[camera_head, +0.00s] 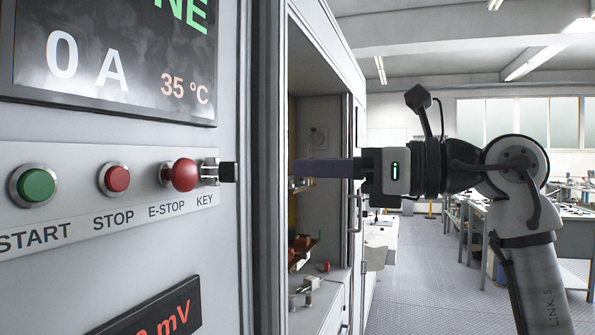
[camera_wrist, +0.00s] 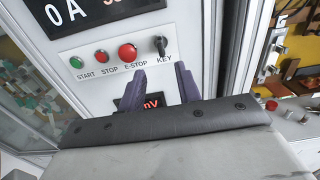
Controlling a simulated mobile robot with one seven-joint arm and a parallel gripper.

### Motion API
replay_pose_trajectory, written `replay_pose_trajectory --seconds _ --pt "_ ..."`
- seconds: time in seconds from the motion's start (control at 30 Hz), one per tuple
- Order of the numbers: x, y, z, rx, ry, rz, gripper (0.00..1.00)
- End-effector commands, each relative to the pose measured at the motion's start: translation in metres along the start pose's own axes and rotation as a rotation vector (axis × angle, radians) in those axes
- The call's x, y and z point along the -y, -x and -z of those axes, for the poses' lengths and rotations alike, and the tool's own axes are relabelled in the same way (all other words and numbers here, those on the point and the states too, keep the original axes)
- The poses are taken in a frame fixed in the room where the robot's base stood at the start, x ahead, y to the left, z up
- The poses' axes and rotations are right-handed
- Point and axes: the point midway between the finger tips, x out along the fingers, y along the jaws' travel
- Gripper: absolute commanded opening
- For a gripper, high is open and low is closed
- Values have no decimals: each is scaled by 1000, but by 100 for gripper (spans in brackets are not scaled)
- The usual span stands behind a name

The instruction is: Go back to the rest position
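My gripper (camera_head: 300,168) is held level in front of the machine at the right of the head view, with its dark purple fingers pointing left. In the wrist view the two fingers of my gripper (camera_wrist: 160,70) stand apart with nothing between them. The black key (camera_head: 228,172) sits in its lock on the panel; it also shows in the wrist view (camera_wrist: 161,44), beyond the fingertips. A clear gap shows between fingertips and key in the head view. My arm is bent at the elbow.
The control panel (camera_head: 100,240) carries a green start button (camera_head: 37,185), a red stop button (camera_head: 116,179) and a red E-stop (camera_head: 183,175). An open cabinet (camera_head: 322,200) stands behind my fingers. Workbenches (camera_head: 570,228) stand far right. The floor (camera_head: 440,290) between is clear.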

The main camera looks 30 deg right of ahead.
Motion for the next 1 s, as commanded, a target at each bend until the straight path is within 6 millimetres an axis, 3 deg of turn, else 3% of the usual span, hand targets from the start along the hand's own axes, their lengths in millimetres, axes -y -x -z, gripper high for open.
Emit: replay_pose_trajectory --seconds 0.47,1.0 --pt "0 -8 -1 -1 1 -1 34" --pt "0 -106 -3 1 0 -2 34"
